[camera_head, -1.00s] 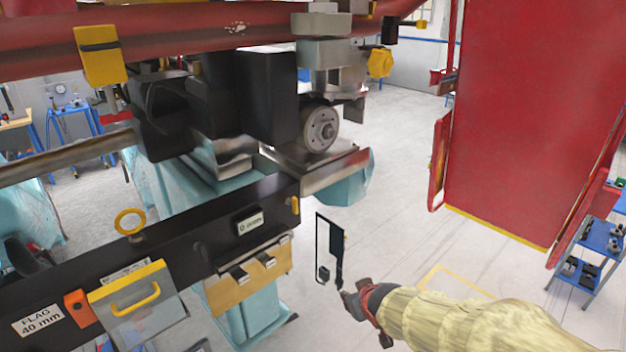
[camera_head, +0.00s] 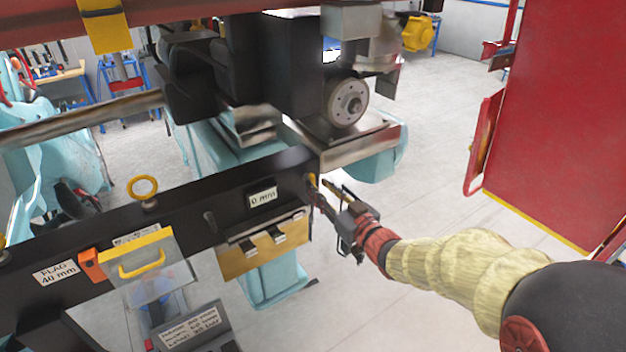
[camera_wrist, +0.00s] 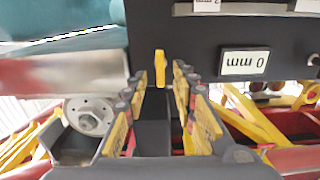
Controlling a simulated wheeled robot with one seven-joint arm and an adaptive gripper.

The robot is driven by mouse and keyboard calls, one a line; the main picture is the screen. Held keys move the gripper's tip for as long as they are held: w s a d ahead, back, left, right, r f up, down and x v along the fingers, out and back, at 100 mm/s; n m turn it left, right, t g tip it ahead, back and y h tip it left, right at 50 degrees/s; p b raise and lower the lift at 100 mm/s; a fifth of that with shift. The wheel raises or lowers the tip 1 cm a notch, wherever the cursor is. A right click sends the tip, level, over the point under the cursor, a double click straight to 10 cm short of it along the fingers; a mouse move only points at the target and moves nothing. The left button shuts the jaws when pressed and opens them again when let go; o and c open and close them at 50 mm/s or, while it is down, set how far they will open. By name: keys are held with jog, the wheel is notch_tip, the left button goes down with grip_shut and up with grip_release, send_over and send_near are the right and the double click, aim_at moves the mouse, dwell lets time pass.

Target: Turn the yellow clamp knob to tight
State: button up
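The small yellow clamp knob (camera_head: 311,180) sits at the right end of the black beam (camera_head: 225,195), beside the "0 mm" display (camera_head: 263,197). In the wrist view the knob (camera_wrist: 160,68) is an upright yellow tab on the dark beam face. My gripper (camera_head: 321,188) is at the beam's end, close to the knob. In the wrist view its two yellow-sided fingers (camera_wrist: 160,82) are spread apart, with the knob appearing between their tips. I cannot tell whether either finger touches it.
A metal ledge and a round wheel (camera_head: 346,102) are just above the beam's end. A wooden block with clips (camera_head: 265,248) hangs below the display. A red panel (camera_head: 555,110) stands at right; the floor between is clear.

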aim_at(314, 182)
jog(key=shift+x, duration=2.2)
jog(key=shift+s, duration=0.1)
grip_shut()
